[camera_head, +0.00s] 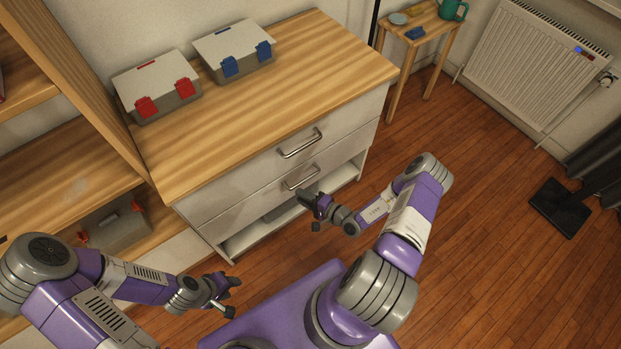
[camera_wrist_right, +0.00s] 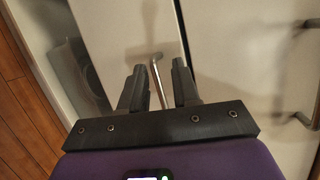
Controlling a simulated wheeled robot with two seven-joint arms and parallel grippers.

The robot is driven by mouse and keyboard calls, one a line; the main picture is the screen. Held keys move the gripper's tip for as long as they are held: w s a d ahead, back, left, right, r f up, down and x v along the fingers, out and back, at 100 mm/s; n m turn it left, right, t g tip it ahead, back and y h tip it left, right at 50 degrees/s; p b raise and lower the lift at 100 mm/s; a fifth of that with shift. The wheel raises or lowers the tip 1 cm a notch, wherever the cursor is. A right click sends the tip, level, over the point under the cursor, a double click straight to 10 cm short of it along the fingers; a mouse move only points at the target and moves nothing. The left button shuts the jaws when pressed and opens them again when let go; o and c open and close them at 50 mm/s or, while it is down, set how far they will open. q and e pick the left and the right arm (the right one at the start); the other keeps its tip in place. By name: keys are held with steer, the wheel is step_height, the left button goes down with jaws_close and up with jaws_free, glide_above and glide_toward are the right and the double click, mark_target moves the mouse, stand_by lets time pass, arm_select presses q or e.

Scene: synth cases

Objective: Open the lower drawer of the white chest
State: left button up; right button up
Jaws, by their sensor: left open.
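The white chest (camera_head: 240,207) has a wooden top and two drawer fronts above an open bottom compartment. The lower drawer's handle (camera_head: 300,178) is a metal bar; its front looks flush with the upper one. My right gripper (camera_head: 313,208) is just in front of the lower drawer. In the right wrist view the lower handle (camera_wrist_right: 157,78) shows between the fingers of this gripper (camera_wrist_right: 161,88), which stand apart with gaps to the bar. Whether the bar is fully inside the jaws is unclear. My left gripper (camera_head: 229,295) is open and empty, away from the chest at lower left.
The upper drawer's handle (camera_head: 300,143) is just above. A red-latched case (camera_head: 156,84) and a blue-latched case (camera_head: 234,50) stand on top. A wooden shelf unit (camera_head: 85,155) adjoins on the left. A small table (camera_head: 436,33) and radiator (camera_head: 535,66) stand behind right.

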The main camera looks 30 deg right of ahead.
mark_target(311, 177)
steer(key=d+f+m+t+h, duration=0.2)
steer(key=d+h, duration=0.3)
steer(key=d, duration=0.3)
steer(key=w+b, duration=0.1)
steer(key=w, duration=0.1)
steer(key=w+f+b, duration=0.1)
steer(key=w, duration=0.2)
steer(key=w+b, duration=0.1)
steer(key=w, duration=0.1)
steer(key=shift+w+a+f, duration=0.15)
steer(key=shift+w+a, duration=0.15)
steer(key=shift+a, duration=0.05)
jaws_close()
